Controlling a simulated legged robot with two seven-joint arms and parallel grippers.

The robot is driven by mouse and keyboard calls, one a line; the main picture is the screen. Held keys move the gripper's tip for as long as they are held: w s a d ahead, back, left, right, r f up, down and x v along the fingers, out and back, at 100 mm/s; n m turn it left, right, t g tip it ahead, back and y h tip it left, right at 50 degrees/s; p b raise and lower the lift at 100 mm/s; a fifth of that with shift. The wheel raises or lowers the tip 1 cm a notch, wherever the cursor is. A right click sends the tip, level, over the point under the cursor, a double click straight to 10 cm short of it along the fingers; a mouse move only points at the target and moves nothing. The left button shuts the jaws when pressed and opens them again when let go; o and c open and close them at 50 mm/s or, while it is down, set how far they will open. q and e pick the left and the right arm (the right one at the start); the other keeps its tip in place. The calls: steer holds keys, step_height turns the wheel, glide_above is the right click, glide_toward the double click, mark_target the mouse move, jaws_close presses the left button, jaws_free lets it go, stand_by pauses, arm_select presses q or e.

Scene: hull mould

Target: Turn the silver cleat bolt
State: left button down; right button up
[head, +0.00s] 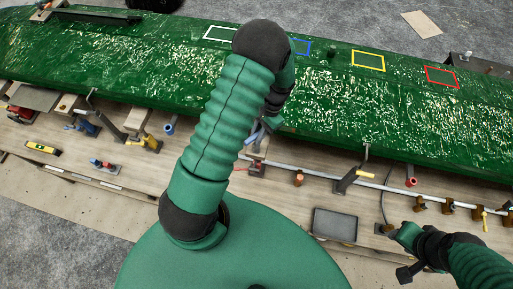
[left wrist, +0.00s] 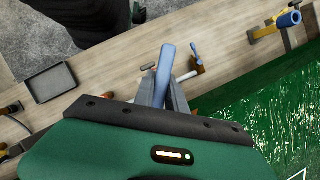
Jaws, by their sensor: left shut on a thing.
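My left gripper (head: 258,134) is at the near edge of the green hull mould (head: 330,92), mostly hidden by my own arm in the head view. In the left wrist view my left gripper (left wrist: 163,92) is shut on a blue handle (left wrist: 165,62), which sticks up between its grey fingers. I cannot tell whether this handle belongs to the silver cleat bolt, as the part below is hidden. My right gripper (head: 398,236) is at the lower right, over the bench's near side, apart from the mould. Its finger gap is not clear.
A wooden bench (head: 150,180) runs along the mould with several clamps and pegs. A yellow-handled clamp (head: 350,178) stands right of my left gripper. A grey tray (head: 334,226) lies near the front, also in the left wrist view (left wrist: 50,82). A pale pipe crosses the bench.

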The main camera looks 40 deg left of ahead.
arm_select(q)
steer(key=shift+f+b, duration=0.85)
steer(key=shift+f, duration=0.4)
steer(key=shift+r, duration=0.1)
steer(key=m+y, duration=0.1)
steer(key=m, duration=0.1)
steer(key=m+p, duration=0.1)
steer(key=m, duration=0.2)
steer(key=shift+d+r+t+y, duration=0.1)
steer(key=shift+d+t+y, duration=0.05)
steer(key=shift+t+y, duration=0.2)
steer(key=m+y+p, duration=0.1)
steer(key=m, duration=0.1)
steer(key=shift+m+t, duration=0.35)
steer(key=shift+m, duration=0.05)
steer(key=m+t, duration=0.1)
steer(key=m, duration=0.2)
steer(key=shift+s+d+y, duration=0.1)
steer(key=shift+y, duration=0.25)
steer(key=m, duration=0.1)
steer(key=m+t+b, duration=0.1)
steer(key=shift+f+m, duration=0.35)
steer(key=shift+m, duration=0.05)
steer(key=shift+m+t+y+b, duration=0.3)
steer(key=shift+m+t+b, duration=0.25)
steer(key=shift+m, duration=0.65)
steer(key=shift+r, duration=0.25)
